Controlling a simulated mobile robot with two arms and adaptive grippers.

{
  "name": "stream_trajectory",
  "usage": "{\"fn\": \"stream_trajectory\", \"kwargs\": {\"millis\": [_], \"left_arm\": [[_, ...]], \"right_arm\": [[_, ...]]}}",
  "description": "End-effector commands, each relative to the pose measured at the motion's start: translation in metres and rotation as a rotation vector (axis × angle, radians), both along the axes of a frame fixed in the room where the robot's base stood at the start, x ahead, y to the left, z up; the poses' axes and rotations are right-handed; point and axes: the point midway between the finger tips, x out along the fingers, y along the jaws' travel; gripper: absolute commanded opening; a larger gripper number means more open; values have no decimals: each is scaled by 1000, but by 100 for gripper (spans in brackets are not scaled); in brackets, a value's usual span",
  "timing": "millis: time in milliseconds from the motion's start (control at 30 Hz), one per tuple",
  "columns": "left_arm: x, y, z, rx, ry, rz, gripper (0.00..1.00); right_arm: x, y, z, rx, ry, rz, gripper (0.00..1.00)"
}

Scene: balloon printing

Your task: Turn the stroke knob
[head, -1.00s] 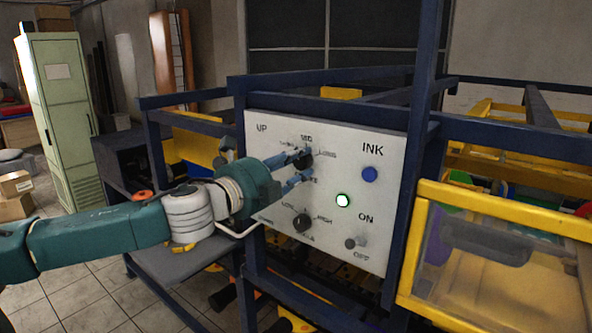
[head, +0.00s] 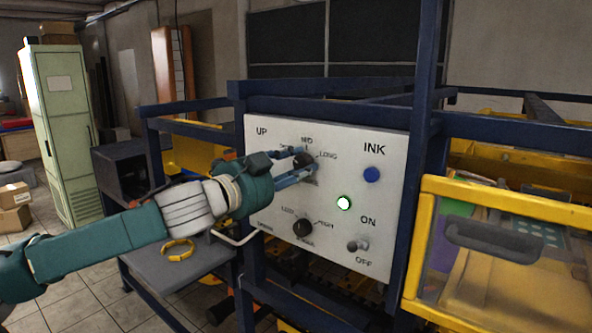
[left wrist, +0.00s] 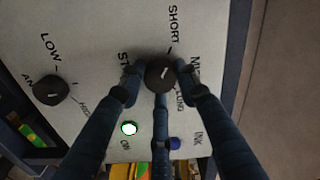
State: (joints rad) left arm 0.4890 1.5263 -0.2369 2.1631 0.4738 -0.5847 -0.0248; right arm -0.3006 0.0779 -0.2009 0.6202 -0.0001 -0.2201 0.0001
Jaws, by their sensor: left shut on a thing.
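The stroke knob (head: 303,160) is a black round knob at the upper middle of the white control panel (head: 275,186). In the left wrist view the same knob (left wrist: 158,74) shows a short pale mark on its face, with SHORT, MID and LONG printed around it. My left gripper (head: 298,167) has its blue fingers around the knob, and the left wrist view shows fingertips (left wrist: 160,78) on both sides and below it. It is shut on the knob. The fingers partly hide the knob and its labels in the head view. My right gripper is not in view.
Below the stroke knob is another black knob (head: 302,228) marked LOW and HIGH. A lit green button (head: 344,203), a blue INK button (head: 371,175) and an ON/OFF switch (head: 357,245) sit to the right. A blue frame post (head: 413,170) and yellow-framed door (head: 415,255) stand beside the panel.

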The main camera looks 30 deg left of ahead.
Motion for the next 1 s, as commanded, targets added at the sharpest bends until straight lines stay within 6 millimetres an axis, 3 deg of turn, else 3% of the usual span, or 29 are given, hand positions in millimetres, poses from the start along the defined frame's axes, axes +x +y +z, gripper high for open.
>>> {"fn": "stream_trajectory", "kwargs": {"millis": [700, 733, 800, 1000], "left_arm": [[0, -2, -3, -74, 11, -6, 6], [0, -2, -2, -74, 11, -6, 38], [0, -2, -2, -73, 10, -5, 51], [0, -1, -1, -72, 7, -2, 51]], "right_arm": [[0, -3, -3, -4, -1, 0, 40], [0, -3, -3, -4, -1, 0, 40], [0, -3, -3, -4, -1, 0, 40], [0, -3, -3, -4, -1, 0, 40]]}}
